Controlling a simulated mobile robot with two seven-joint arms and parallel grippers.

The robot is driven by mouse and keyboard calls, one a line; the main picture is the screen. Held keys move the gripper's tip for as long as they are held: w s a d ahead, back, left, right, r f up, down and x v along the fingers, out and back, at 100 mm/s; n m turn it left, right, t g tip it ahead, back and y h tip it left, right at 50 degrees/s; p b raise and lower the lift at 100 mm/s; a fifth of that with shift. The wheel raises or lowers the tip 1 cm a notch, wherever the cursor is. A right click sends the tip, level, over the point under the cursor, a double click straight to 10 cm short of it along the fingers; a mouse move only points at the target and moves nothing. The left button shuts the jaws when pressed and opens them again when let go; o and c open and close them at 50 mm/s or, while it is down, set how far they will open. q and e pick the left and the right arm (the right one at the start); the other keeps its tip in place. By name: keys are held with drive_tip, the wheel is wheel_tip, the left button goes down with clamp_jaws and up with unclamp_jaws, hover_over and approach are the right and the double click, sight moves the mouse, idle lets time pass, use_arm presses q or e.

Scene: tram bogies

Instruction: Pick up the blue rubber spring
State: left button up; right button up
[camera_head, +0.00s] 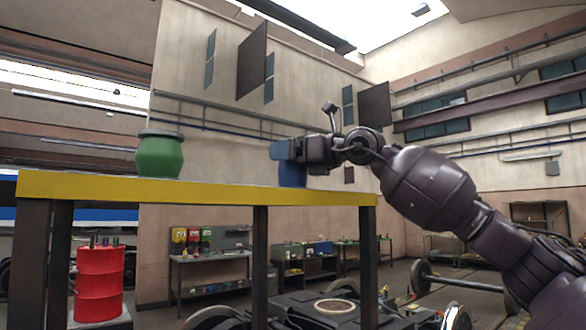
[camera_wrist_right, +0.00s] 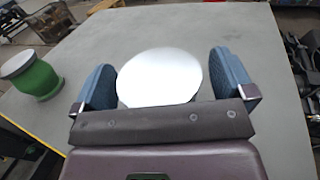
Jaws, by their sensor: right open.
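The blue rubber spring (camera_head: 292,175) stands on the table with the yellow edge (camera_head: 200,189), near its right end in the head view. In the right wrist view its round, silver top plate (camera_wrist_right: 158,76) shows and its blue side is mostly hidden. My right gripper (camera_head: 284,150) is at the spring's top, with its blue fingers apart. In the right wrist view the gripper (camera_wrist_right: 165,78) has one finger on each side of the plate. The left finger looks close to the plate; I cannot tell whether it touches. My left gripper is not in view.
A green rubber spring (camera_head: 160,156) with a grey top stands left on the same table; it also shows in the right wrist view (camera_wrist_right: 36,80). The tabletop between is clear. A red drum (camera_head: 99,284) stands lower left. Workbenches and wheelsets are behind.

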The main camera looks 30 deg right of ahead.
drive_tip(key=c, duration=1)
drive_tip(key=shift+c, duration=0.9)
drive_tip(key=shift+r, duration=0.15)
